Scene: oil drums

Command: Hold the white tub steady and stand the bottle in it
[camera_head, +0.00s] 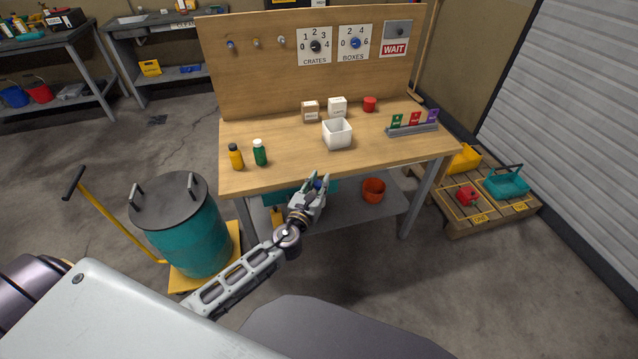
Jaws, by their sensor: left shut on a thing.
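The white tub (337,139) is square and open-topped, and stands upright on the wooden workbench (290,149). Two bottles stand upright at the bench's left front: a yellow one with a dark cap (236,157) and a green one with a white cap (260,153). My left gripper (319,185) is at the bench's front edge, below and in front of the tub and apart from it. It is shut on a small blue thing, mostly hidden by the fingers; I cannot tell what it is. My right gripper is not in view.
Two small boxes (310,111) (337,106) and a red container (369,104) stand behind the tub. A grey rack with coloured cards (413,129) is at right. A teal drum (185,235) stands at left. The bench between bottles and tub is clear.

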